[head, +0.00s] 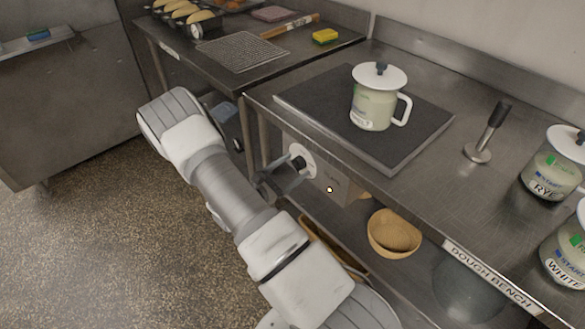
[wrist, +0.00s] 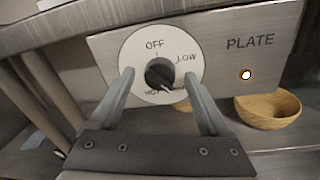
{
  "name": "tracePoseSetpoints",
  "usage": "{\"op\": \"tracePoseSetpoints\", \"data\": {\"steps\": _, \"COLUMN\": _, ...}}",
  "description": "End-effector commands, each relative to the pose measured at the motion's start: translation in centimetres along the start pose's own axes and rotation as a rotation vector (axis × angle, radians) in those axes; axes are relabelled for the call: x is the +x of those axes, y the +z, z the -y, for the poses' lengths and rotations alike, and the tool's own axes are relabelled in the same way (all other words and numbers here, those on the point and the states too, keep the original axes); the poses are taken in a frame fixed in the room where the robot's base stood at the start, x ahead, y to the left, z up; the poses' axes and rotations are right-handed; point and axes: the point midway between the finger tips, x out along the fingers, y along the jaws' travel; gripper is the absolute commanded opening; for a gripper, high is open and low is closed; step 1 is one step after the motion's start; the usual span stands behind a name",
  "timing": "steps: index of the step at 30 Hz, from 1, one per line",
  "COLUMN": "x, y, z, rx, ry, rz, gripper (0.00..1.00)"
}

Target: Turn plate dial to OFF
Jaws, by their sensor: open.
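The plate dial is a white disc (wrist: 135,50) with a black knob (wrist: 159,72) at its centre, marked OFF at the top, LOW at the right and HOT at the bottom. A pale mark on the knob's lower right edge seems to point between LOW and HOT. The disc also shows on the control box under the bench in the head view (head: 308,168). My gripper (wrist: 158,75) is open, its fingers on either side of the knob in the wrist view. I cannot tell whether they touch it. In the head view my gripper (head: 277,178) is at the dial.
The box front reads PLATE and has a small bright lamp (wrist: 246,74). A dark plate (head: 300,98) on the bench bears a white-lidded crock (head: 372,106). A wooden bowl (head: 393,234) sits below, right of the box. The bench edge overhangs the dial. Floor at left is clear.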

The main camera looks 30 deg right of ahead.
Motion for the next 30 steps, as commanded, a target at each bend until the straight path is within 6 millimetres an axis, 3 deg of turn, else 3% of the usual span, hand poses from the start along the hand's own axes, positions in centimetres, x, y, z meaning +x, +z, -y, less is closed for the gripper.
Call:
{"op": "tracePoseSetpoints", "data": {"steps": 5, "x": -0.01, "y": 0.0, "z": 0.0, "rx": 0.0, "ry": 0.0, "rz": 0.0, "gripper": 0.78}}
{"op": "tracePoseSetpoints", "data": {"steps": 18, "x": -0.04, "y": -0.01, "z": 0.01, "rx": 0.0, "ry": 0.0, "rz": 0.0, "gripper": 0.0}}
{"op": "tracePoseSetpoints", "data": {"steps": 30, "x": -0.08, "y": 0.07, "z": -0.03, "rx": -0.069, "ry": 0.0, "rz": -0.005, "gripper": 0.0}}
